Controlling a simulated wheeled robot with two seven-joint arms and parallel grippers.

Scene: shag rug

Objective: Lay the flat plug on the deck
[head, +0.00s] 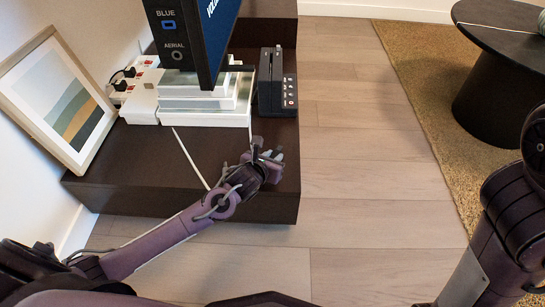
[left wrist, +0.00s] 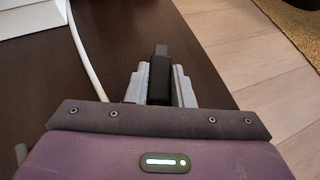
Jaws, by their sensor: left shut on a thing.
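My left gripper (head: 268,160) is over the right front part of the dark low bench (head: 140,170). In the left wrist view its grey fingers (left wrist: 159,74) are shut on a black flat plug (left wrist: 159,82) with a grey tip pointing away from me. The plug is too small to make out clearly in the head view. A black box with buttons (head: 290,92), which looks like the deck, stands on the bench beyond the gripper, apart from it. My right gripper is out of view; only my right arm shows at the right edge.
White stacked boxes (head: 205,118) stand left of the black box, under a screen (head: 208,35). A white cable (head: 190,158) runs past my left gripper. A power strip (head: 130,85) and a framed picture (head: 60,100) are at the left. The bench front is mostly clear.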

